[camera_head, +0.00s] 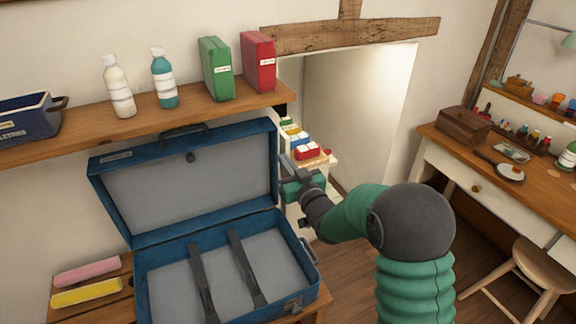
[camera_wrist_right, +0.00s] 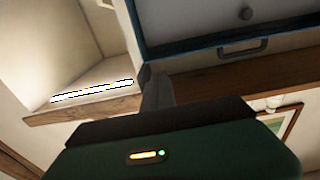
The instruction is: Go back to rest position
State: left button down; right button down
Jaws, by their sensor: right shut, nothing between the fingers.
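My right arm (camera_head: 362,212) comes in from the lower right of the head view in green and dark grey. My right gripper (camera_head: 288,165) is shut and empty, at the right edge of the open blue suitcase's lid (camera_head: 190,180). In the right wrist view the gripper (camera_wrist_right: 155,85) points at a dark-blue edge with a handle (camera_wrist_right: 243,48), which looks like the suitcase. The suitcase's base (camera_head: 225,275) is empty apart from two dark straps. Whether the gripper touches the lid I cannot tell. My left gripper is not in view.
A wall shelf (camera_head: 75,136) above the suitcase holds a blue bin (camera_head: 28,117), two bottles, a green box file (camera_head: 215,69) and a red one (camera_head: 258,62). Small boxes (camera_head: 305,152) stand behind my right gripper. A desk (camera_head: 520,165) and stool (camera_head: 525,275) are at right.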

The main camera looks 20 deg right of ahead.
jog(key=s+a+f+g, duration=0.3)
jog(key=s+f+g, duration=0.25)
jog(key=s, duration=0.35)
jog(key=s+a+f+g, duration=0.35)
jog(key=s+f, duration=0.35)
jog(key=s, duration=0.3)
jog(key=s+a+f+g, duration=0.3)
jog(key=s+f+g, duration=0.3)
jog(key=s, duration=0.3)
jog(key=p+v, duration=1.4)
jog(key=shift+w+r+g, duration=0.25)
jog(key=shift+w+g, duration=0.1)
jog(key=shift+g, duration=0.05)
